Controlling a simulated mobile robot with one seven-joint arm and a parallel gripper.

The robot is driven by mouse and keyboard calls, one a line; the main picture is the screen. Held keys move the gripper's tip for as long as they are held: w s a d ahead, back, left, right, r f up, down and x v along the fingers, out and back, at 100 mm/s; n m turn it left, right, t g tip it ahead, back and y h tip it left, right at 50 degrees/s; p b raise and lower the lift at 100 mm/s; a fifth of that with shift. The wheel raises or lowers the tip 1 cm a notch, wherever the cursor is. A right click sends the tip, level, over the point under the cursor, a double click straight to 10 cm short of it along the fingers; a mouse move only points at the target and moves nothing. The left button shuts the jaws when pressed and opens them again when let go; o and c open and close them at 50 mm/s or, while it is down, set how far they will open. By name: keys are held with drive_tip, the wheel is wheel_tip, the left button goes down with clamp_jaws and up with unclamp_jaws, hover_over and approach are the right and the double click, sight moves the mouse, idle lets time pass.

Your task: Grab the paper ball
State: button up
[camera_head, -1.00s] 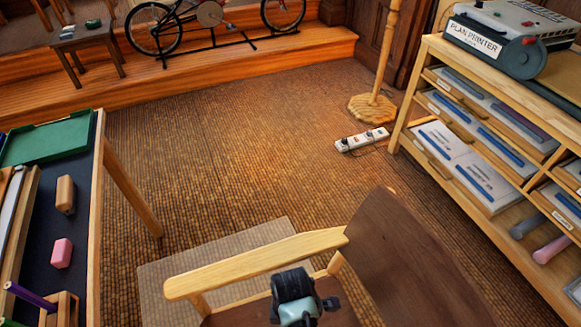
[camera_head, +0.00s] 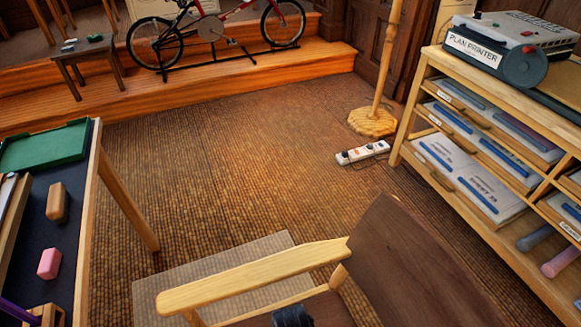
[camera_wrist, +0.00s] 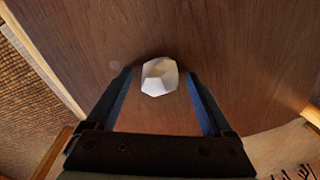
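The paper ball (camera_wrist: 159,77) is a small white faceted lump on a brown wooden surface in the wrist view, which looks like the seat of the wooden chair (camera_head: 390,262). My gripper (camera_wrist: 159,72) is open, with one blue-lined finger on each side of the ball. A narrow gap shows between the ball and each finger. I cannot tell the exact height of the fingertips over the wood. In the head view only a dark part of my arm shows at the bottom edge, and the ball is not visible there.
The chair's pale armrest (camera_head: 250,276) and dark backrest stand close around my arm. A drafting table (camera_head: 92,200) with a green tray (camera_head: 45,146) and blocks is at left. A drawer cabinet (camera_head: 409,125) is at right. A power strip (camera_head: 362,152) lies on the open carpet.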

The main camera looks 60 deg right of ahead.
clamp_jaws()
